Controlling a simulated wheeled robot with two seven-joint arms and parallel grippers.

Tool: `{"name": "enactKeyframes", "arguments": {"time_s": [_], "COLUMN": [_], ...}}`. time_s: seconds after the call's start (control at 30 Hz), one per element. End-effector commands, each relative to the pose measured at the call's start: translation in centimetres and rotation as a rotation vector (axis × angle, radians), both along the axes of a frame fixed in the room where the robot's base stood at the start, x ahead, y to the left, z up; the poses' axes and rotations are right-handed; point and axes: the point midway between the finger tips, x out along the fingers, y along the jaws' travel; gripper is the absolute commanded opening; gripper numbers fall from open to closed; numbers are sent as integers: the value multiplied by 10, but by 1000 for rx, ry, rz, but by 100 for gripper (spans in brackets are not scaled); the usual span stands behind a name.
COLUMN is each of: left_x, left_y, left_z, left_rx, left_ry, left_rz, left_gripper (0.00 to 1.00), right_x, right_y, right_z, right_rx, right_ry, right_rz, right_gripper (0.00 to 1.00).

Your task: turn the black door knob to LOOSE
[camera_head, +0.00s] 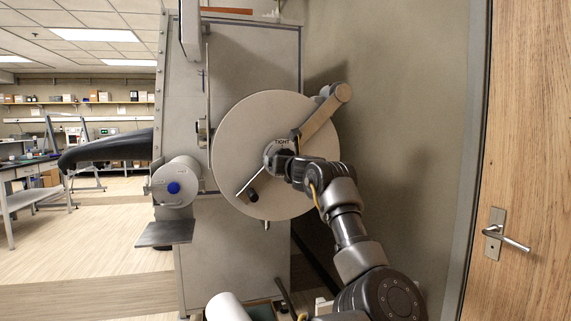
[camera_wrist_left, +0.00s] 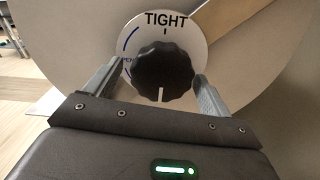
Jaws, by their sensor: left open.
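The black door knob (camera_wrist_left: 165,73) is ribbed and sits on a white dial plate (camera_wrist_left: 193,33) at the centre of the round door (camera_head: 240,125). The plate reads TIGHT at the top, with a tick below it and a blue arc on the left. A white line on the knob points down, away from TIGHT. No LOOSE label is legible. My left gripper (camera_wrist_left: 158,78) is open, one finger on each side of the knob; I cannot tell whether they touch it. In the head view this gripper (camera_head: 285,160) hides most of the knob. My right gripper is not in view.
A bar with a tan end (camera_head: 325,112) crosses the door's upper right. A black glove (camera_head: 100,150) sticks out left. A wooden door (camera_head: 535,150) is at right.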

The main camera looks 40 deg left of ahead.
Motion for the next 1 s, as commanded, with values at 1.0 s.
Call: {"name": "enactKeyframes", "arguments": {"time_s": [1.0], "left_x": [-63], "left_y": [-88], "left_z": [0], "left_rx": [0], "left_ry": [0], "left_rz": [0], "left_gripper": [83], "right_x": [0], "right_y": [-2], "right_z": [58], "right_rx": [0], "right_ry": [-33], "right_rz": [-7], "right_gripper": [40]}}
